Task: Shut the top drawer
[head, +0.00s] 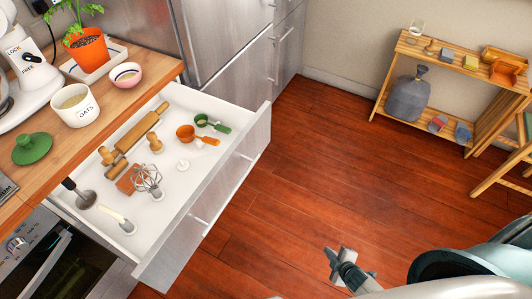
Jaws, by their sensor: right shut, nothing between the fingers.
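The top drawer (222,183) stands pulled far out from under the wooden counter in the head view, at left of centre. Its front is steel and its inside is white. In it lie a rolling pin (137,130), a whisk (148,180), an orange scoop (192,135), a green scoop (210,123) and several other utensils. My right gripper (340,262) is at the bottom, right of the drawer and apart from it, over the wood floor. It is shut and empty. My left gripper is not in view.
The wooden counter (60,150) holds an oats bowl (76,108), a potted plant (88,48), a green lid (32,148) and a white mixer. An oven (60,262) is at the lower left. A wooden shelf (440,52) stands far right. The floor between is clear.

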